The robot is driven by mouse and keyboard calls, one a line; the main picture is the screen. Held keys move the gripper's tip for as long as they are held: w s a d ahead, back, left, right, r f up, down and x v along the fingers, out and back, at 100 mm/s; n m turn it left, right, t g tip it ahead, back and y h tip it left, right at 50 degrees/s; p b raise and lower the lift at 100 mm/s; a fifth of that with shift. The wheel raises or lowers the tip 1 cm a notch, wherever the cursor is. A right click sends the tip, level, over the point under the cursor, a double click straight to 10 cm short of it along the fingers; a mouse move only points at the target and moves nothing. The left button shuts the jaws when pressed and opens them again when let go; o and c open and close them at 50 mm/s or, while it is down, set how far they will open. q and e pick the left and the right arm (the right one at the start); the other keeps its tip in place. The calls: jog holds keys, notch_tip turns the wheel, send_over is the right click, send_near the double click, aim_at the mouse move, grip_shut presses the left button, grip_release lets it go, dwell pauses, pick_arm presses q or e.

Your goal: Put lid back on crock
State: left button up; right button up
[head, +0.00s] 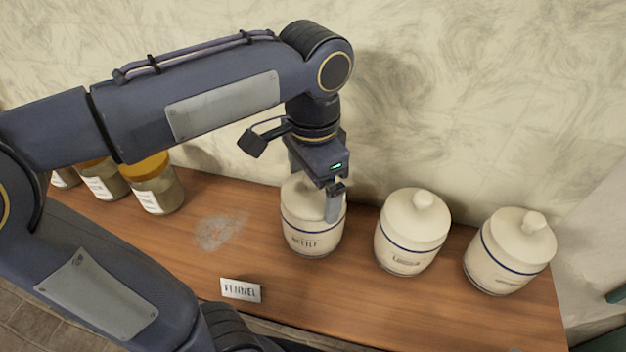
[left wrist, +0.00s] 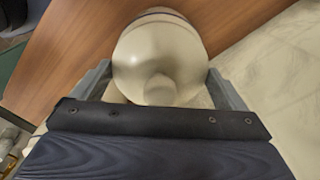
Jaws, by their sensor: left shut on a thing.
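A cream crock (head: 312,238) labelled NETTLE, with a blue band, stands upright on the wooden shelf. My left gripper (head: 320,200) points down over its top and is shut on the pale lid (head: 297,192). One finger shows at the right side of the lid; the other is hidden. In the left wrist view the round lid (left wrist: 160,55) with its knob lies between the two fingers of my left gripper (left wrist: 160,85), with a dark band beyond it. The lid is at the crock's mouth, but I cannot tell whether it is fully seated. My right gripper is not in view.
Two lidded cream crocks, a middle one (head: 410,235) and a right one (head: 508,255), stand to the right. Several jars with yellow lids (head: 155,188) stand left. A FENNEL card (head: 240,290) is at the front edge of the shelf (head: 375,300). A pale dusty patch (head: 214,232) lies left of the crock.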

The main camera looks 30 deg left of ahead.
pick_arm(q)
jog(key=shift+f, duration=0.2)
dwell(0.5)
jog(key=o, duration=0.8)
jog(key=shift+c, duration=0.2)
jog(key=shift+f+b, duration=0.65)
jog(key=shift+f, duration=0.2)
dwell(0.6)
dwell(0.3)
jog(key=shift+r+p, duration=0.65)
jog(key=shift+r, duration=0.2)
jog(key=shift+r+p, duration=0.85)
jog(key=shift+p, duration=0.15)
